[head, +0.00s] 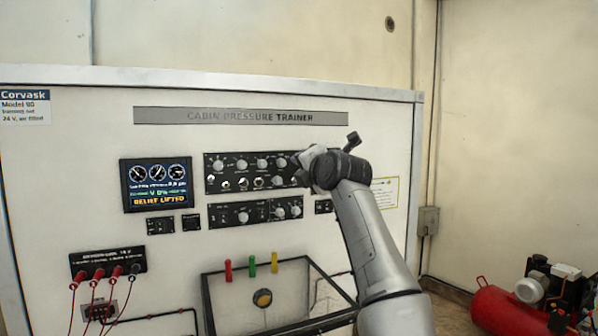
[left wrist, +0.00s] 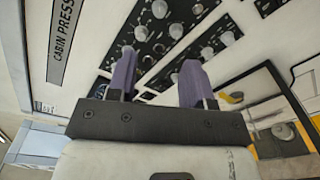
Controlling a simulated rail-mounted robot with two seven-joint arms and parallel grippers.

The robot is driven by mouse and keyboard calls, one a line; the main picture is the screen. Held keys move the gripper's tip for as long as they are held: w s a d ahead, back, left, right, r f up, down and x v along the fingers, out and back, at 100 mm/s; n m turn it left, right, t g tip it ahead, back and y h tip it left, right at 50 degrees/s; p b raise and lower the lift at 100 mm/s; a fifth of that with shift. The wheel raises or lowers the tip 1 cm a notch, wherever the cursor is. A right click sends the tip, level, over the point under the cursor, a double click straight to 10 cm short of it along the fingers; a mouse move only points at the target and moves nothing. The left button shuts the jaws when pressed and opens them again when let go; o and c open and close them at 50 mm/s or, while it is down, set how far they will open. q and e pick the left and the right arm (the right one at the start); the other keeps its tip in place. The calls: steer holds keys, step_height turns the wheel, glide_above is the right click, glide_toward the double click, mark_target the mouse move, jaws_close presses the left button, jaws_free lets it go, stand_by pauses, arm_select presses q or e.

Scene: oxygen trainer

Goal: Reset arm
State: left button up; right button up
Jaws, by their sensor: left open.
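The white trainer panel carries an upper black control strip (head: 250,172) with several knobs and switches, and a lower strip (head: 240,214) below it. My left gripper (head: 305,168) is in front of the right end of the upper strip; its fingertips are hard to make out there. In the left wrist view the two purple fingers of this gripper (left wrist: 159,60) stand apart and empty, with knob strips (left wrist: 165,30) behind them. Contact with the panel cannot be told. A display (head: 156,185) reads "RELIEF LIFTED". No "reset arm" label is readable. My right gripper is not in view.
Below the strips is a black-framed tray (head: 208,300), with red, green and yellow tabs above it. Red leads (head: 72,305) hang from sockets at lower left. A red compressor (head: 500,305) stands on the floor at right.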

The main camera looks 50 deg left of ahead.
arm_select(q)
steer(key=shift+s+d, duration=0.1)
steer(key=shift+d, duration=0.2)
stand_by(0.5)
